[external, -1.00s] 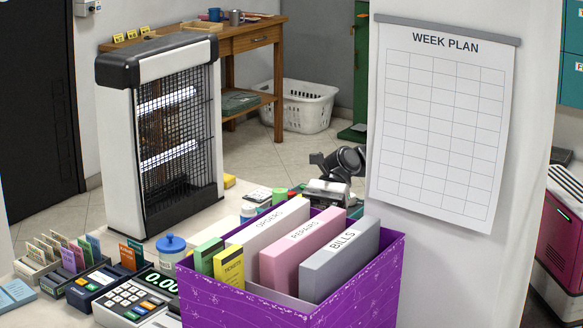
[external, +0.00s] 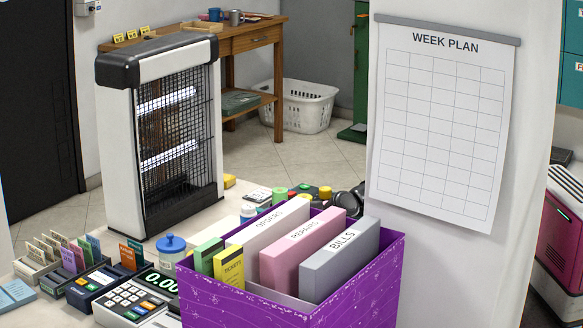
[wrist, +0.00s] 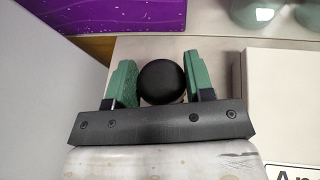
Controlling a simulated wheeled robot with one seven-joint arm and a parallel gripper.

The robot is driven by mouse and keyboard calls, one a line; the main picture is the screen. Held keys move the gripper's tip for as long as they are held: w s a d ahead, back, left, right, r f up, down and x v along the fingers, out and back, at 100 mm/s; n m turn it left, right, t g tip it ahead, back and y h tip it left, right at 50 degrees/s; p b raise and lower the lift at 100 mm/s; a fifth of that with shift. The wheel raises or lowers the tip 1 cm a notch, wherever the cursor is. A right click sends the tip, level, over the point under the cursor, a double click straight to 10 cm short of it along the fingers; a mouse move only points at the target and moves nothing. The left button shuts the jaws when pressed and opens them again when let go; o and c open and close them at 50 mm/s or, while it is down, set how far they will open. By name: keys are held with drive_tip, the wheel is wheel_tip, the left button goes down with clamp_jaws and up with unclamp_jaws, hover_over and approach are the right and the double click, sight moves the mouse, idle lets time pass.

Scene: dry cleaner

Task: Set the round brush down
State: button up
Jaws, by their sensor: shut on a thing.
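In the wrist view, my gripper (wrist: 161,75) has its two green fingers on either side of a round black thing (wrist: 163,84), which I take to be the round brush. Only its smooth, rounded black top shows; its underside is hidden, so I cannot tell whether it touches the surface below. In the external view the brush and my fingers are hidden. Only a small dark part that looks like my arm shows behind the purple box, by the wall panel.
The purple box (external: 345,277) with upright files stands in front and blocks the external view.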

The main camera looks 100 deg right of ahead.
drive_tip(key=shift+f, duration=0.95)
drive_tip(key=shift+f, duration=0.15)
drive_tip(key=o, duration=0.9)
drive_tip(key=shift+o, duration=0.2)
drive_tip(key=v, duration=1.2)
